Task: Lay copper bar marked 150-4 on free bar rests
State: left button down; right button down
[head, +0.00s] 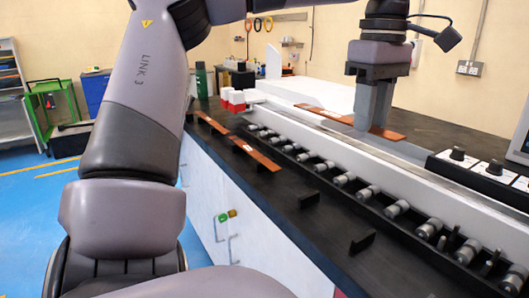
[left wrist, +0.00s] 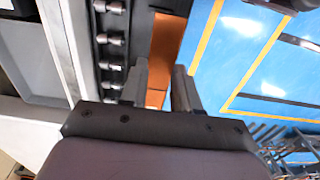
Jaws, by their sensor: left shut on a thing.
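My left gripper (head: 372,122) reaches over the bench from above and is shut on a copper bar (head: 392,134), which sticks out on both sides of the fingers. In the head view it appears against the white machine bed. The left wrist view shows a copper bar (left wrist: 168,40) running away between the fingers (left wrist: 159,95). No mark can be read on it. Two other copper bars lie on rests along the front: a far one (head: 212,124) and a nearer one (head: 257,155) with a small white label. Nearer black rests (head: 308,199) and (head: 362,241) are empty. My right gripper is out of view.
A row of grey rollers (head: 343,179) runs between the rests and the white machine bed (head: 300,120). Red-and-white blocks (head: 236,100) and a green bottle (head: 201,82) stand at the far end. A control panel (head: 490,168) is at the right. The black bench top is clear around the near rests.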

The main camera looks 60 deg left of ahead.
pick_arm(q)
jog(key=shift+w+d+r, duration=0.1)
jog(key=shift+w+d, duration=0.2)
jog(key=shift+d, duration=0.25)
jog(key=shift+f, duration=0.3)
notch_tip(320, 180, down, 20)
jog(key=shift+s+a+r+b, duration=0.1)
jog(key=shift+r+b, duration=0.15)
jog(key=shift+b, duration=0.25)
jog(key=c, duration=0.8)
grip_release()
notch_tip(320, 180, up, 12)
